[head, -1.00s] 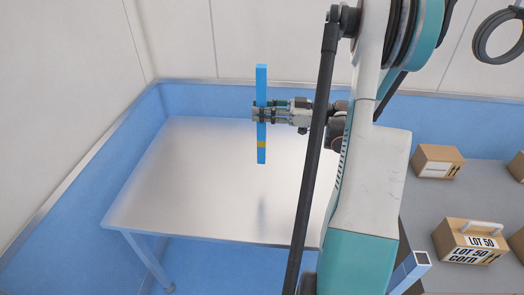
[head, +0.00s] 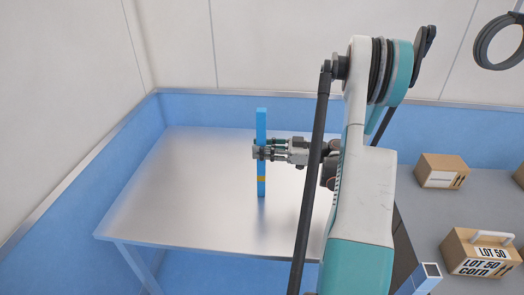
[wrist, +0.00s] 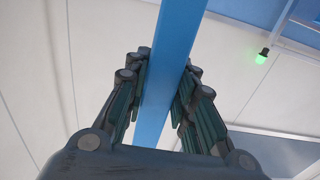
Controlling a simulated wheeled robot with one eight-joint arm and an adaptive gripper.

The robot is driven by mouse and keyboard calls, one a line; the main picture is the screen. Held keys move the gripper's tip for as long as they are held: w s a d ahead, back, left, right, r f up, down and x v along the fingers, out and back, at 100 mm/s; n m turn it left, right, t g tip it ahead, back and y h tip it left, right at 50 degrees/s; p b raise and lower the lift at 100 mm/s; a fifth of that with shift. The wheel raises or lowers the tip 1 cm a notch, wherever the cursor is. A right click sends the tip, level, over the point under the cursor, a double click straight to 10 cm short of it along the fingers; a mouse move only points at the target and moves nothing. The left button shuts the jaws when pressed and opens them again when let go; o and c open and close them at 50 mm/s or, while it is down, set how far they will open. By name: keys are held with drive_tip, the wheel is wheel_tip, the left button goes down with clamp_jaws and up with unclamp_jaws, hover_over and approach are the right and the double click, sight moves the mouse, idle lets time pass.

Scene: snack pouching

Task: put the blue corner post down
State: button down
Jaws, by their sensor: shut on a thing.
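The blue corner post (head: 261,125) is a slim upright bar with a yellow band near its lower end. My gripper (head: 262,152) is shut on it around the middle, coming from the right. In the wrist view the post (wrist: 172,70) runs between both finger pads of my gripper (wrist: 168,95). The post's lower end is over the metal table (head: 170,215), close to its top; I cannot tell whether it touches. A faint reflection shows below it.
The table top around the post is bare. A blue wall band (head: 120,165) runs behind and left of the table. At the right, cardboard boxes (head: 441,170) and a carton marked LOT 50 CORN (head: 480,253) stand on a grey surface (head: 415,210).

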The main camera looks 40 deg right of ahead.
drive_tip(key=c, duration=1.8)
unclamp_jaws()
drive_tip(key=shift+f, duration=0.2)
drive_tip(key=o, duration=0.5)
drive_tip(key=shift+c, duration=0.2)
drive_tip(key=shift+r, duration=0.1)
drive_tip(key=p+v, duration=0.3)
drive_tip(key=v, duration=0.9)
drive_tip(key=shift+w+r, duration=0.1)
drive_tip(key=shift+r, duration=0.1)
